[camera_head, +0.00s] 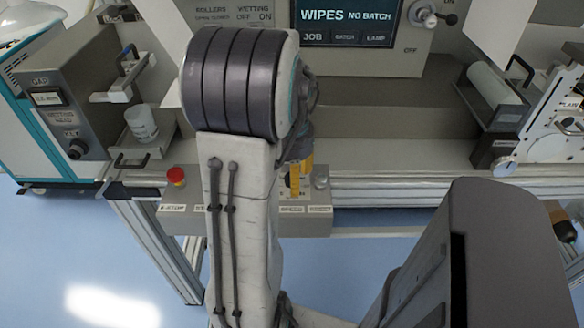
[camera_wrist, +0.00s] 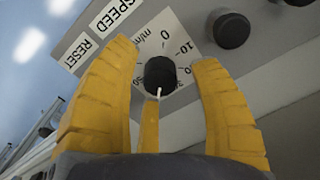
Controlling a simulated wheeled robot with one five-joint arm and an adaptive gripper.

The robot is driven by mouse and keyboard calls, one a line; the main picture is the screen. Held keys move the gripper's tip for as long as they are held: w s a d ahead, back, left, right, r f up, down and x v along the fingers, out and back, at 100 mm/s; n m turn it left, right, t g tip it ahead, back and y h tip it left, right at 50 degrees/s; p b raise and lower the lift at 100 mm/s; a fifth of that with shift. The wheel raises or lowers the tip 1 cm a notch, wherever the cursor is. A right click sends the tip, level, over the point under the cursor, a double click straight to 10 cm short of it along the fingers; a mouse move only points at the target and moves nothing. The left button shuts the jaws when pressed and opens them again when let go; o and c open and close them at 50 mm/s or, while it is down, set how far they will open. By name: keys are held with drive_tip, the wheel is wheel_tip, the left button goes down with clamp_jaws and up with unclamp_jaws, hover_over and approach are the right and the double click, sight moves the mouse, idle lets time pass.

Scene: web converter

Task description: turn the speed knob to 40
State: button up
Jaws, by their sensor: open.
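The speed knob (camera_wrist: 159,75) is a small black round knob in the wrist view, below the SPEED label (camera_wrist: 114,15). Its white pointer line points down in the picture, toward the lower side of the printed dial; the number there is hidden by a finger. The 0 and 10 marks are readable above and to the right. My gripper (camera_wrist: 165,58) is open, with yellow fingers on the left and right of the knob and a shorter one below it. Gaps show between the side fingers and the knob. In the head view, the yellow fingers (camera_head: 300,178) are over the control box and the knob is hidden.
The control box (camera_head: 175,212) carries a red emergency stop button (camera_head: 176,176). Another black knob (camera_wrist: 231,30) sits close to the right finger in the wrist view. The machine's screen (camera_head: 350,22) reads WIPES NO BATCH. A cup (camera_head: 141,124) stands on a tray at left.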

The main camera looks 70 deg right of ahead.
wheel_tip(320, 180, up, 12)
idle(0.6)
idle(0.7)
